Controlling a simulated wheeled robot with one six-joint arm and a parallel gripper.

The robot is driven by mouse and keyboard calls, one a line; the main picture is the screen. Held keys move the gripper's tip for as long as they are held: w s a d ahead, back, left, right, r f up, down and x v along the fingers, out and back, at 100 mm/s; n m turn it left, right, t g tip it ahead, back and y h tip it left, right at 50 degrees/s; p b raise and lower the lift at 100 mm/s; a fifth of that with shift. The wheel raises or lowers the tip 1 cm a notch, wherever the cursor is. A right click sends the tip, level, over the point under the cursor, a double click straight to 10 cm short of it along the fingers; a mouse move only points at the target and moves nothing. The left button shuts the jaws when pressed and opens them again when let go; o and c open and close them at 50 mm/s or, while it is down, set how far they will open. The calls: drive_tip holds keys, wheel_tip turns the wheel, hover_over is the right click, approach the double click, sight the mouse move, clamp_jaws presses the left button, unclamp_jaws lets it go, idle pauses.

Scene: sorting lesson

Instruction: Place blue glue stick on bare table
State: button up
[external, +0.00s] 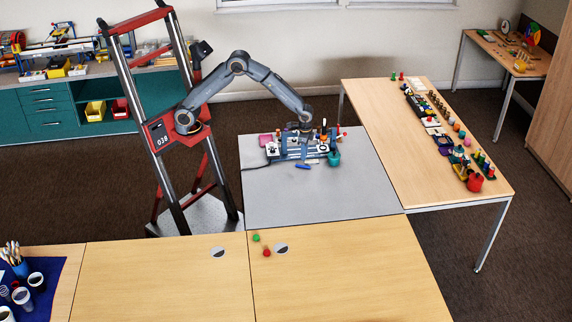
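A small blue stick-shaped thing (302,167) lies on the grey table (320,202), just in front of a cluster of tools. It may be the blue glue stick, but it is too small to be sure. My gripper (304,129) is above the back of the cluster, apart from the blue thing. Its fingers are too small and crowded by the things around them to show whether they are open or shut, or whether they hold anything.
A grey-blue device (289,151) and a teal cup (334,159) stand on the grey table, with a pink item (265,140) behind left. The front of the grey table is bare. Green (256,238) and red (266,253) pieces lie on the wooden table (345,280).

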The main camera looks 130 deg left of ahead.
sight(303, 166)
drive_tip(key=a, duration=0.1)
drive_tip(key=a+f, duration=0.1)
drive_tip(key=a, duration=0.1)
drive_tip(key=shift+w, duration=0.15)
drive_tip(key=shift+w+a+f+p, duration=0.1)
drive_tip(key=shift+f+p, duration=0.45)
drive_tip(key=shift+f, duration=1.35)
drive_tip(key=shift+w+a+f+p, duration=0.1)
drive_tip(key=shift+f+p, duration=0.4)
drive_tip(key=shift+f, duration=1.4)
drive_tip(key=shift+c, duration=0.3)
clamp_jaws()
